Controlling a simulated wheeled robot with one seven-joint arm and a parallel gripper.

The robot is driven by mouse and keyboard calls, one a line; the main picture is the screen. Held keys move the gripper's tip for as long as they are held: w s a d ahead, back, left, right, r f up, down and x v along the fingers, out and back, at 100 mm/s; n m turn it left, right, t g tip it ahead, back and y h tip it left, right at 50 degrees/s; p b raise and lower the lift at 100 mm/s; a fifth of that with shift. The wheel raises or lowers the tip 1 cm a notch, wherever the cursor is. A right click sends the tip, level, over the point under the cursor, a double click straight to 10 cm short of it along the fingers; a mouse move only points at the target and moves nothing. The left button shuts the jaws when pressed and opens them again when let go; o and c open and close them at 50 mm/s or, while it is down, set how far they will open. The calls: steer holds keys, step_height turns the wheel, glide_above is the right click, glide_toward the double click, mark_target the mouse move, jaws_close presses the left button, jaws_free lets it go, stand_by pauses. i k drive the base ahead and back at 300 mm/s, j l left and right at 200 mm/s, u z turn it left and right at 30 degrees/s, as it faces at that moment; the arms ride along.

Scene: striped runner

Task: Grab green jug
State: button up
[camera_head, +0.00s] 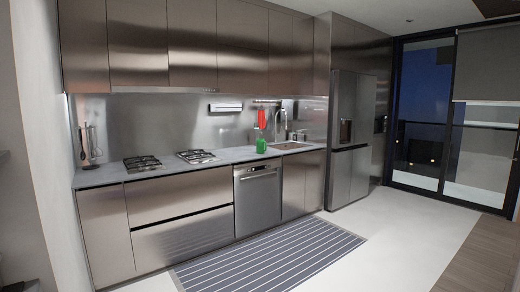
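The green jug (261,146) stands upright on the grey countertop (225,155), between the gas burners and the sink. It is small and far off in the head view, so its handle and spout are hard to make out. My gripper is not in view, and nothing is seen touching the jug.
Two gas hobs (197,156) sit left of the jug; the sink (290,145) and tap are to its right. A red item (262,118) hangs behind it. A dishwasher (257,198) is below. A striped runner (268,259) lies on the open floor.

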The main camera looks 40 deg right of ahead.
mark_target(260, 142)
steer(key=i+l+z, duration=0.1)
steer(key=i+z, duration=0.15)
steer(key=i, duration=0.45)
steer(key=i+z, duration=0.3)
steer(key=i, duration=0.4)
steer(key=i+j+z, duration=0.25)
steer(key=i, duration=0.45)
steer(key=i+l+z, duration=0.2)
steer(key=i+z, duration=0.15)
steer(key=i, duration=0.65)
steer(key=i+z, duration=0.35)
steer(key=i, duration=0.65)
steer(key=i+l+u, duration=0.2)
steer(key=i+u, duration=0.2)
steer(key=i, duration=0.15)
steer(key=i+l+u, duration=0.35)
steer(key=i, duration=0.15)
steer(key=i+l+u, duration=0.55)
steer(key=l, duration=0.2)
steer(key=i+l+u, duration=0.2)
steer(key=l, duration=0.2)
steer(key=i+l+u, duration=0.15)
steer(key=l, duration=0.25)
steer(key=i+l+u, duration=0.15)
steer(key=l, duration=0.25)
steer(key=i+l, duration=0.35)
steer(key=i, duration=0.05)
